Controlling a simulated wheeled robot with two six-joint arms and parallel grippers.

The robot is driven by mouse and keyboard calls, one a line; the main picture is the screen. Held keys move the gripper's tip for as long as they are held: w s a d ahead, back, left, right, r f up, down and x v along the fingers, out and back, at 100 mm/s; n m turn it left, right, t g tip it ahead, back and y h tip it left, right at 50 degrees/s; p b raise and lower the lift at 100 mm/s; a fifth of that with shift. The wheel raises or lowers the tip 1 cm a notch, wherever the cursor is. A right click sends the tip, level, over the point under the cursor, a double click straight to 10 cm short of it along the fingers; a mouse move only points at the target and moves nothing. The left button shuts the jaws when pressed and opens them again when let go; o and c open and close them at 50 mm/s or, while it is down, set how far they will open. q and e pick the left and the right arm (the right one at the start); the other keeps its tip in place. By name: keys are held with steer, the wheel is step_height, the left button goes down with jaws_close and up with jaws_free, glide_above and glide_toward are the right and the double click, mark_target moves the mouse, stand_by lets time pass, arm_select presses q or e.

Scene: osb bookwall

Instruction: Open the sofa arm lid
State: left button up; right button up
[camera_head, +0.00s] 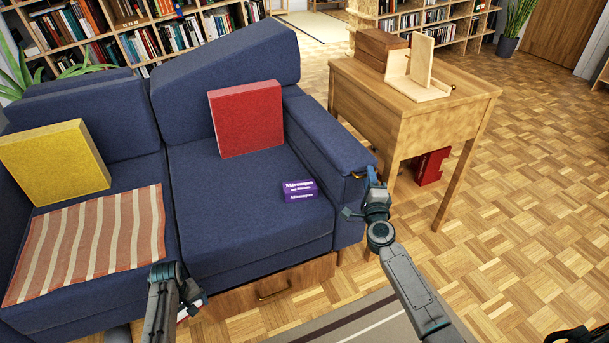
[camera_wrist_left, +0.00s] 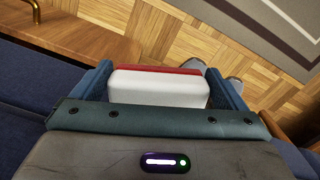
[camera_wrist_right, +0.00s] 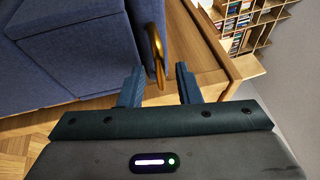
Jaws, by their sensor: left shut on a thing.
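The sofa arm lid (camera_head: 325,135) is the blue padded top of the sofa's right arm. It lies flat and looks closed. A brass handle (camera_wrist_right: 156,52) stands at its front end. My right gripper (camera_head: 370,180) is at that front end. In the right wrist view its fingers (camera_wrist_right: 157,88) are apart, with the lower part of the handle between or just beyond them; contact cannot be told. My left gripper (camera_wrist_left: 160,85) is shut on a white block-like thing with a red edge (camera_wrist_left: 158,88), low in front of the sofa seat.
A wooden side table (camera_head: 440,95) stands close to the right of the arm, with wooden pieces on top. A purple box (camera_head: 299,190) and a red cushion (camera_head: 246,119) lie on the seat. A wooden drawer (camera_head: 250,297) is below.

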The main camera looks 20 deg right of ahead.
jaws_close()
arm_select(q)
steer(key=shift+r, duration=0.15)
arm_select(e)
steer(key=shift+r, duration=0.1)
